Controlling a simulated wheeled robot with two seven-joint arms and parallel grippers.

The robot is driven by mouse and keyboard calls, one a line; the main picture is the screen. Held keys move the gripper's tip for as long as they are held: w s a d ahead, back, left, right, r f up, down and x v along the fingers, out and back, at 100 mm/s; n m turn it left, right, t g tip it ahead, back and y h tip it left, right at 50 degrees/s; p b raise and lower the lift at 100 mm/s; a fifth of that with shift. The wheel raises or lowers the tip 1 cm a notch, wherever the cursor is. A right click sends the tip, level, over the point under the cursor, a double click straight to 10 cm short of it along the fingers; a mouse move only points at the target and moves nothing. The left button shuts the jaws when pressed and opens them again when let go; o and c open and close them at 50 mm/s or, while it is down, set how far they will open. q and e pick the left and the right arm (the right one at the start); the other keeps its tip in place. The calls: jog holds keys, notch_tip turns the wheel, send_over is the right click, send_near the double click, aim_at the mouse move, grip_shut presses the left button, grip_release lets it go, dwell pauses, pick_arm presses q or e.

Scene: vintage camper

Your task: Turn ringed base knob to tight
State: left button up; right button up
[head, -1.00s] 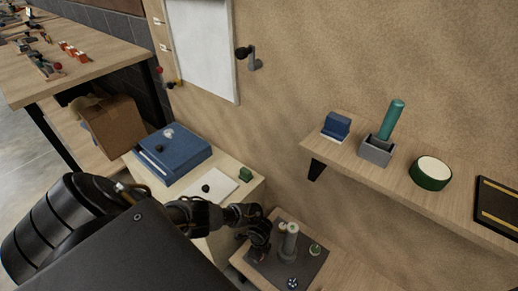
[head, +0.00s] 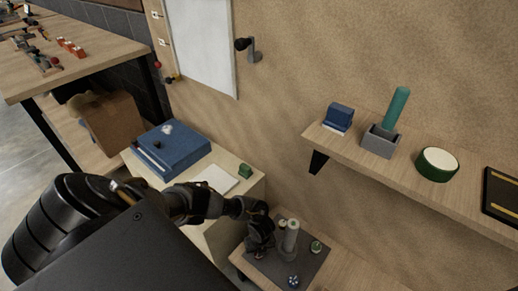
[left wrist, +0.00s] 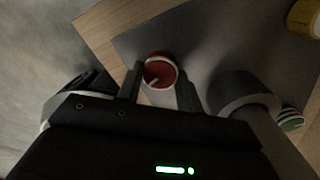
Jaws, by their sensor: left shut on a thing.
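A red knob (left wrist: 160,72) with a pale ring around its rim and a light pointer mark sits between my left gripper's fingers (left wrist: 160,90) in the left wrist view. The fingers are shut on its sides. In the head view my left gripper (head: 258,248) reaches down at the left of a dark grey base plate (head: 318,258) and hides that knob. A grey upright post (head: 290,240) stands on the plate just right of the gripper. I cannot read any tight mark. My right gripper is not in view.
Other knobs stand on the plate: a green and white one (head: 316,247), a blue and white one (head: 292,281) and a yellowish one (head: 282,223). A blue box (head: 175,150) lies on the cabinet behind. A wall shelf (head: 350,148) overhangs at the right.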

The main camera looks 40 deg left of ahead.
pick_arm(q)
jog(key=shift+a+m+b, duration=0.1)
jog(key=shift+m+b, duration=0.2)
jog(key=shift+m, duration=0.9)
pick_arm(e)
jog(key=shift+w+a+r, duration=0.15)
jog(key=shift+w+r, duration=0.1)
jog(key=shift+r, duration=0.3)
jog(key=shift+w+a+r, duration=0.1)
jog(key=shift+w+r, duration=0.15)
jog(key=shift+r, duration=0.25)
pick_arm(q)
jog(key=o, duration=1)
jog(key=shift+r, duration=0.25)
jog(key=r+p, duration=0.1)
jog(key=r, duration=0.2)
jog(key=r+p, duration=0.1)
jog(key=r, duration=0.3)
jog(key=r+p, duration=0.2)
jog(key=r, duration=0.1)
jog(key=shift+w+d+r, duration=0.15)
jog(key=shift+w+d, duration=0.05)
jog(key=shift+d, duration=0.05)
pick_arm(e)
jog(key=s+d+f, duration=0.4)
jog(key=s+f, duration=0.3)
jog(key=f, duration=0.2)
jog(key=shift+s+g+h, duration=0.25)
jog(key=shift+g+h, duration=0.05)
